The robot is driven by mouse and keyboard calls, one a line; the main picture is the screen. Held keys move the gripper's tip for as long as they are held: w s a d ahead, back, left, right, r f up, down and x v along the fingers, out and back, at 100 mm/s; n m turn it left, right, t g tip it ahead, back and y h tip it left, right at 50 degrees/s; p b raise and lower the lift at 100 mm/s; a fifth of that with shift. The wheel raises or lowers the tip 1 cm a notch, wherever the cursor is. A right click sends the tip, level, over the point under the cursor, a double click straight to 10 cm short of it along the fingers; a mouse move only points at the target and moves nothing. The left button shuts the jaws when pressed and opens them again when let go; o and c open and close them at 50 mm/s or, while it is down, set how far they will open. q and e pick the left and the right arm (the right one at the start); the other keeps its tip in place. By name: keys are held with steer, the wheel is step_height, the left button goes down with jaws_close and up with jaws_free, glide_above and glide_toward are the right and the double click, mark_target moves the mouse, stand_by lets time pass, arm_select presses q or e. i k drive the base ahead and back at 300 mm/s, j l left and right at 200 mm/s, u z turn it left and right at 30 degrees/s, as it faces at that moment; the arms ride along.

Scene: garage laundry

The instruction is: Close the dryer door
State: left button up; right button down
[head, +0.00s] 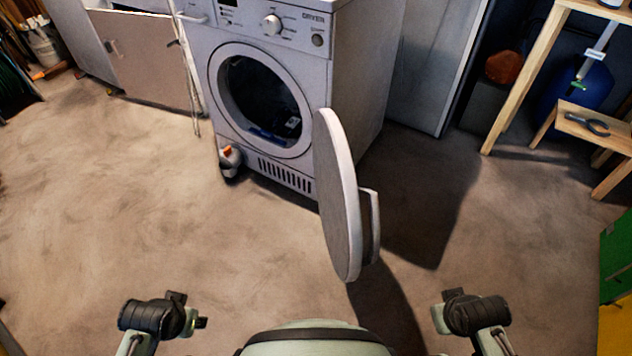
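The white dryer (262,178) stands upright ahead of me, with its round opening (262,95) uncovered and a dark drum inside. Its round dryer door (338,195) stands wide open, swung out toward me from the right side of the opening and seen nearly edge-on. My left gripper (190,308) is low at the left, well apart from the door. My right gripper (455,300) is low at the right, also apart from the door. Neither gripper touches anything that I can see. Their fingers are too small and dark to tell open from shut.
A wooden bench (515,85) with a low shelf holding pliers (585,122) is at the right. A green and yellow object (615,275) is at the right edge. The concrete floor around the door is clear.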

mark_target(337, 188)
steer(key=i+l+u, duration=0.1)
steer(key=l+u, duration=0.35)
steer(key=l, duration=0.5)
steer(key=l+u, duration=0.5)
steer(key=l, duration=0.4)
